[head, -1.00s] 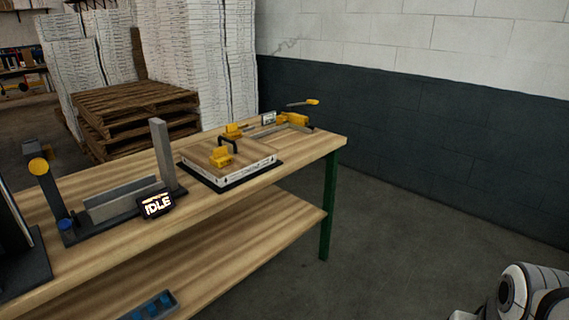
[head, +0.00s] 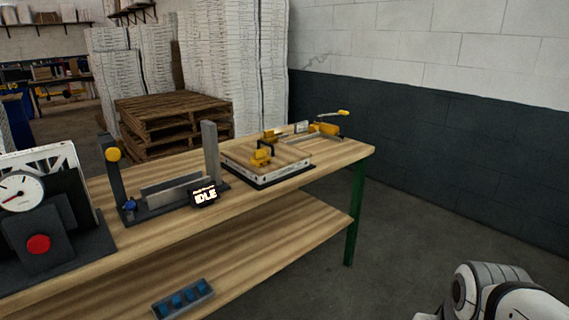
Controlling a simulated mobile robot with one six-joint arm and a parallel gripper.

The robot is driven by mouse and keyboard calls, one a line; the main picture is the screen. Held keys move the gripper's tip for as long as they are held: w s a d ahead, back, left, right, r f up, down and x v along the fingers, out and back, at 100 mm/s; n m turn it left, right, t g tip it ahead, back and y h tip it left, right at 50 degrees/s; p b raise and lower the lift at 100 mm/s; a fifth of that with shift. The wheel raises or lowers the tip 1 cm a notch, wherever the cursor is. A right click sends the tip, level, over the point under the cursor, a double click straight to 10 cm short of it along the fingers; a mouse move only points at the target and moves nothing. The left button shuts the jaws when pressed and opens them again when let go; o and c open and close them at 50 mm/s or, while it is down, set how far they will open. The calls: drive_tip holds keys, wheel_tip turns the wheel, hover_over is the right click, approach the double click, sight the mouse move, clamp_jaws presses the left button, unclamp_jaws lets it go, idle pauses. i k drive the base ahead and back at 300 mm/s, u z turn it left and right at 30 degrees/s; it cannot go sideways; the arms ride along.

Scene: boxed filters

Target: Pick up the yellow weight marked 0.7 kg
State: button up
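No marking of 0.7 kg can be read in the head view. A yellow piece (head: 261,156) sits on the boxed filter (head: 262,170) on the workbench, beside a black handle. A second, smaller yellow piece (head: 270,135) is just behind it. A yellow clamp-like part (head: 325,129) is at the far right end of the bench, with a yellow-tipped lever above it. Which of these, if any, is the weight I cannot tell. My gripper is not in view; a white part of my arm shows at the bottom right.
The wooden workbench (head: 150,243) has a lower shelf with a tray of blue parts (head: 184,298). On top stand a fixture with an IDLE display (head: 204,195) and a gauge with a red button (head: 38,244). Pallets (head: 172,122) stand behind. Floor is clear at right.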

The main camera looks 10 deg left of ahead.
sight(261, 159)
drive_tip(key=u, duration=0.8)
drive_tip(key=i, duration=1)
drive_tip(key=u, duration=1.8)
drive_tip(key=k, duration=1.45)
drive_tip(key=z, duration=1.2)
